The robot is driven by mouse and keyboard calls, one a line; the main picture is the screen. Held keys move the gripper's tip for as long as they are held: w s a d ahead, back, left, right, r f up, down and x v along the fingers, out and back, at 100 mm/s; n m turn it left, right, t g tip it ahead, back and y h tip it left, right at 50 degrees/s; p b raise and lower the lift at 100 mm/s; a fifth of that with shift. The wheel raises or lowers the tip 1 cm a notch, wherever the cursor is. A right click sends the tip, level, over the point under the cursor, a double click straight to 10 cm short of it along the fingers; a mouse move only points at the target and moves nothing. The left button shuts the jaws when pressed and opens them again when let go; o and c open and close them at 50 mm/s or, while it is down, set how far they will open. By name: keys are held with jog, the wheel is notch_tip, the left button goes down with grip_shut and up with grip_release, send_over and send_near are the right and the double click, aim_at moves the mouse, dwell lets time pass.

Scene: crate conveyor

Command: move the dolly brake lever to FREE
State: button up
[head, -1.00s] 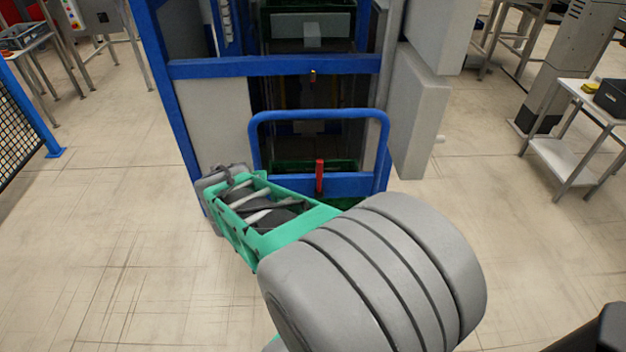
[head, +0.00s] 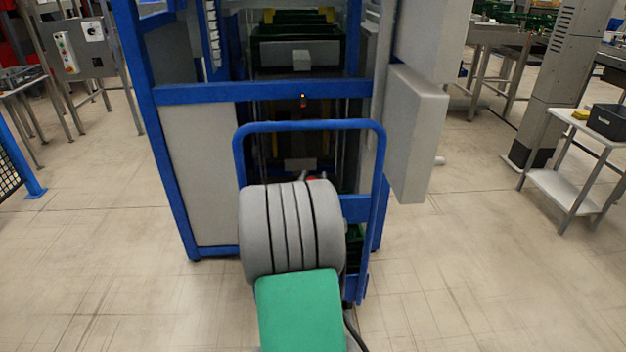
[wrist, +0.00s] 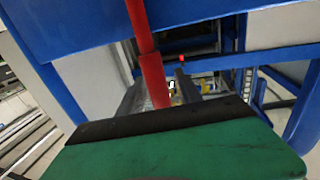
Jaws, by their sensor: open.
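The dolly's blue push-handle frame (head: 310,126) stands upright in front of the machine in the head view. The red brake lever (head: 311,179) is mostly hidden there behind my grey and green arm; only a small red bit shows above it. In the wrist view the red lever (wrist: 146,62) runs down from the top edge, in front of a blue bar (wrist: 75,25). My gripper (wrist: 160,85) is open, with one dark finger on each side of the lever's lower visible part. I cannot tell whether either finger touches it. No FREE marking is legible.
The blue-framed machine (head: 265,92) stands just behind the dolly, with a grey panel (head: 415,130) at its right. A small table (head: 573,195) with a dark bin (head: 607,121) stands at the right.

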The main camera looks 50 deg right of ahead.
jog(key=shift+c, duration=0.3)
grip_shut()
jog(key=shift+w, duration=0.1)
dwell(1.0)
